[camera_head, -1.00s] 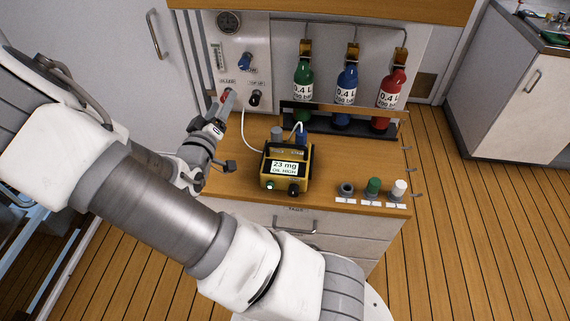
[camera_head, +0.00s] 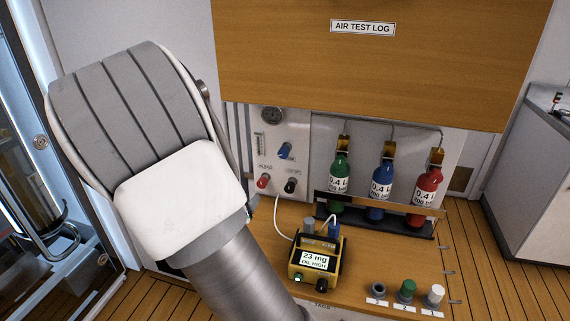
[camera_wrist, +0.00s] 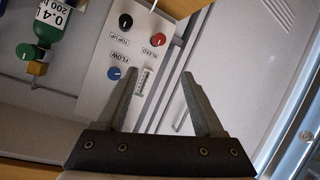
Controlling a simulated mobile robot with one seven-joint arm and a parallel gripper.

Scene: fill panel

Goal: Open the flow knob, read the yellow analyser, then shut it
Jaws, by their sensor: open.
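The blue flow knob (camera_head: 285,150) is on the white panel, above the red bleed knob (camera_head: 263,181) and black top-up knob (camera_head: 291,185). In the wrist view the flow knob (camera_wrist: 114,73) sits just left of the left finger, under its FLOW label. I cannot tell its setting. The yellow analyser (camera_head: 293,272) stands on the bench, its screen reading "23 mg OIL HIGH", with a green light lit. My gripper (camera_wrist: 160,72) is open, with nothing between its fingers, in front of the panel's edge.
Green (camera_head: 339,174), blue (camera_head: 382,184) and red (camera_head: 427,187) bottles stand in a rack right of the panel. Three small fittings (camera_head: 407,290) line the bench front. A white hose (camera_head: 277,215) runs from the panel to the bench. My arm covers the left.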

